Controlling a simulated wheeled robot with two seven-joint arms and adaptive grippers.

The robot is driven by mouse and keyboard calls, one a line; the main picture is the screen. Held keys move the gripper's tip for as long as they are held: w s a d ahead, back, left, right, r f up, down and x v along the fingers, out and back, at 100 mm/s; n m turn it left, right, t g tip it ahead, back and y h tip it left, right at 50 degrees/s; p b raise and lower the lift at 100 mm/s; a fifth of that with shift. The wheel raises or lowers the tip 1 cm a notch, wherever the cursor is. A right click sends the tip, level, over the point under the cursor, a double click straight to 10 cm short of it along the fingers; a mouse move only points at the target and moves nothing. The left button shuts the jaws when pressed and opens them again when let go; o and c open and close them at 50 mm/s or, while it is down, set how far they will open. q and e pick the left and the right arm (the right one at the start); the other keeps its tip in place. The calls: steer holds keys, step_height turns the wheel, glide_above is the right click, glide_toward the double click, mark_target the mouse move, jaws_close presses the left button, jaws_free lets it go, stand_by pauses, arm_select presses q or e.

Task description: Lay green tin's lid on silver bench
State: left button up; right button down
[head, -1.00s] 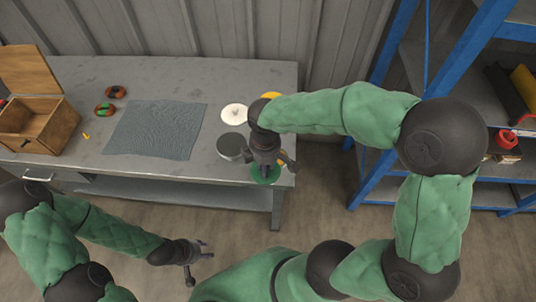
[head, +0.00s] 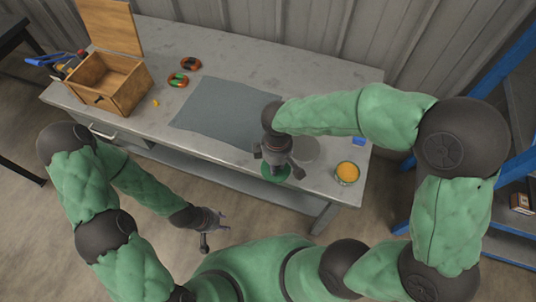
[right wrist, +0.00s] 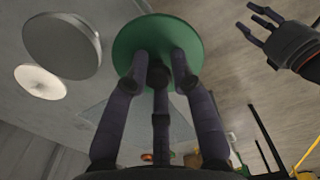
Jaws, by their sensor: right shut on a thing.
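The green lid (head: 265,174) is a flat round disc under my right gripper (head: 276,166), close to the bench's front edge in the head view. In the right wrist view the green lid (right wrist: 135,42) is pinched by the fingertips of my right gripper (right wrist: 160,72). The green tin (head: 347,174) stands without a lid at the bench's right end, with yellow contents showing. The silver bench (head: 320,80) is a long grey table. I cannot tell whether the lid touches it. My left gripper (head: 222,221) is open and empty in front of the bench.
A grey round thing (head: 306,149) stands right of my right gripper. A white disc (right wrist: 40,82) shows in the right wrist view. A blue-grey cloth (head: 225,108), two dark rings and an open wooden box (head: 112,75) lie further left. A blue block (head: 358,141) sits behind the tin.

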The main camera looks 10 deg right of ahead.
steer(key=w+f+b, duration=0.1)
steer(key=w+f, duration=0.1)
steer(key=w, duration=0.1)
steer(key=w+f+b, duration=0.1)
steer(key=w+f, duration=0.1)
steer(key=w, duration=0.1)
steer(key=w+f+b, duration=0.1)
steer(key=w+f, duration=0.1)
steer(key=f, duration=0.1)
steer(key=shift+w+d+f, duration=0.1)
steer(key=shift+w+d, duration=0.3)
steer(key=shift+w+f+b, duration=0.2)
steer(key=shift+f+b, duration=0.05)
steer(key=shift+b, duration=0.15)
steer(key=f+b, duration=0.2)
steer(key=f, duration=0.1)
steer(key=shift+w+f, duration=0.2)
steer(key=shift+f, duration=0.05)
steer(key=shift+r, duration=0.1)
steer(key=c, duration=1)
jaws_free()
steer(key=shift+c, duration=0.2)
step_height(320, 180, up, 12)
steer(key=p, duration=0.5)
